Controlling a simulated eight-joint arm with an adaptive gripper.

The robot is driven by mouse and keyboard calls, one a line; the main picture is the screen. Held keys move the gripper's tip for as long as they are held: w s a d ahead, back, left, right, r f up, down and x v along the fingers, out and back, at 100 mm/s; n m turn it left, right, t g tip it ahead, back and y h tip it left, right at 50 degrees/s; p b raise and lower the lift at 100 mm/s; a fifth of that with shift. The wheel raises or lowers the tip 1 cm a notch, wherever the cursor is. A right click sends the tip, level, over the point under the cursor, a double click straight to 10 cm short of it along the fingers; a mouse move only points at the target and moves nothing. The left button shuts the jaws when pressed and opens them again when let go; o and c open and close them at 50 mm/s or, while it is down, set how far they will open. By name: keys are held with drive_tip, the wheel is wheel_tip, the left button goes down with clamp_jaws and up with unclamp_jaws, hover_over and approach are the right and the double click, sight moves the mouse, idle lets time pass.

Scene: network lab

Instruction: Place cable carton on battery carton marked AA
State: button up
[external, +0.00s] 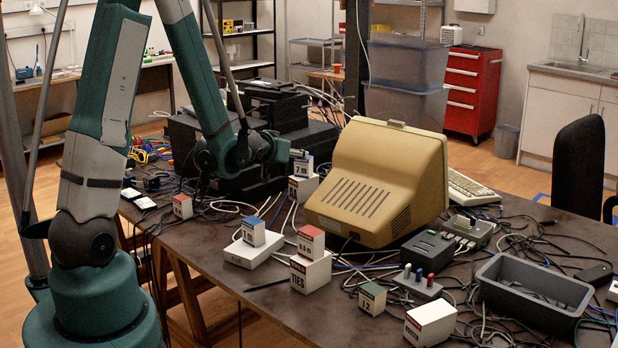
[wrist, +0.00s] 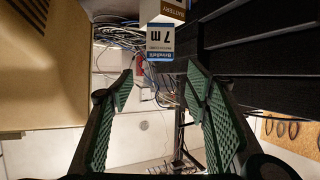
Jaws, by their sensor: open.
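A small cable carton with a blue label reading 7 m (external: 302,168) sits on a larger white carton (external: 302,190) near the back of the table, left of the beige monitor. The cable carton shows in the wrist view (wrist: 160,42), with a brown-labelled battery carton (wrist: 172,10) against it at the top edge. The AA mark cannot be read. My gripper (external: 297,154) is just above and beside the cable carton. Its two green-padded fingers are spread in the wrist view (wrist: 162,95), with nothing between them; the carton is beyond their tips.
The beige monitor (external: 378,180) stands close right of the stack, and black equipment (external: 270,105) stands behind. Cartons (external: 311,270) and loose cables crowd the front. A grey open bin (external: 535,290) is at the right.

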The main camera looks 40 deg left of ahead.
drive_tip(key=shift+r, duration=0.1)
idle(0.3)
drive_tip(key=s+d+r+m+g+h, duration=0.2)
drive_tip(key=s+d+r+g, duration=0.1)
drive_tip(key=s+d+r, duration=0.85)
drive_tip(key=s+d+m+g+h, duration=0.1)
drive_tip(key=s+d, duration=0.3)
drive_tip(key=s, duration=0.7)
drive_tip(key=s+d+r+m+g+h, duration=0.1)
drive_tip(key=s+d, duration=0.4)
drive_tip(key=s, duration=0.7)
drive_tip(key=shift+s+d+g+h, duration=0.2)
drive_tip(key=shift+g+h, duration=0.1)
drive_tip(key=shift+h, duration=0.2)
drive_tip(key=shift+o, duration=0.6)
